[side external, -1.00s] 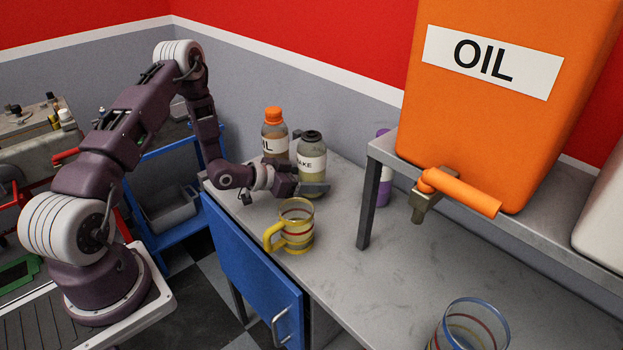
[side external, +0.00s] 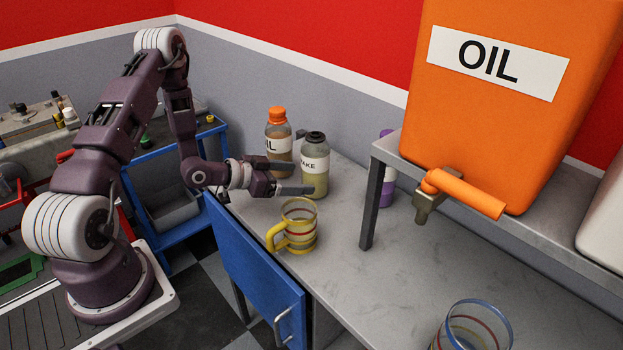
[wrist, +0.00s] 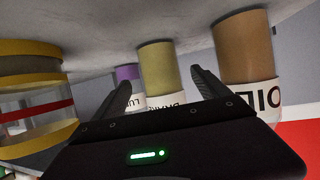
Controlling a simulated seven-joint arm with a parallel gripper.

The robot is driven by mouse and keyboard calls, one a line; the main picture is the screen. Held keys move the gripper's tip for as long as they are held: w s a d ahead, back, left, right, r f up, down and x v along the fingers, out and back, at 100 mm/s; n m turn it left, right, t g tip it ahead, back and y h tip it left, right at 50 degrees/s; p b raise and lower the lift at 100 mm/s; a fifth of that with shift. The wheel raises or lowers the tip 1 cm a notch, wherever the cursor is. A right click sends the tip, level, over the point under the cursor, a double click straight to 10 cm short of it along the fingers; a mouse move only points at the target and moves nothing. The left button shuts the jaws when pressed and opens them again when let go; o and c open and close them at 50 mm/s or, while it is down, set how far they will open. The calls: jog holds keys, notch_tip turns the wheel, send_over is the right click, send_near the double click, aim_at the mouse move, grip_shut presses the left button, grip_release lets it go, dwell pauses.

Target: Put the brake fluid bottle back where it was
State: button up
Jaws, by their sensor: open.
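The brake fluid bottle (side external: 316,163), with a dark cap, yellowish fluid and a white label partly reading "AKE", stands upright on the grey counter (side external: 390,270). My gripper (side external: 288,178) is open and empty, just left of the bottle, its fingers pointing towards it. In the wrist view, which is upside down, the brake fluid bottle (wrist: 160,72) shows ahead, between the open fingers (wrist: 160,82) and apart from them. Part of its label is hidden behind the gripper body.
An orange-capped oil bottle (side external: 278,140) stands close behind-left of the brake fluid bottle. A yellow-handled mug (side external: 299,228) is in front. A purple bottle (side external: 387,190) stands behind the shelf leg (side external: 371,205). A glass (side external: 470,330) is at the front right; the counter between is clear.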

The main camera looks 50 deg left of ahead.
jog(key=v, duration=0.5)
jog(key=shift+s+a+r, duration=0.1)
jog(key=shift+s+r, duration=0.05)
jog(key=shift+s, duration=0.1)
notch_tip(320, 180, up, 14)
jog(key=s+d+g+y, duration=0.2)
jog(key=g+y, duration=0.3)
jog(key=s+d+r+n+g+h, duration=0.1)
jog(key=s+d+r, duration=0.2)
jog(key=s+d, duration=0.3)
jog(key=s+d+r+n+g+h, duration=0.1)
jog(key=s+d+r, duration=0.3)
jog(key=s, duration=1.1)
jog(key=d, duration=0.3)
jog(key=shift+s+d+r+n, duration=0.25)
jog(key=shift+n, duration=0.05)
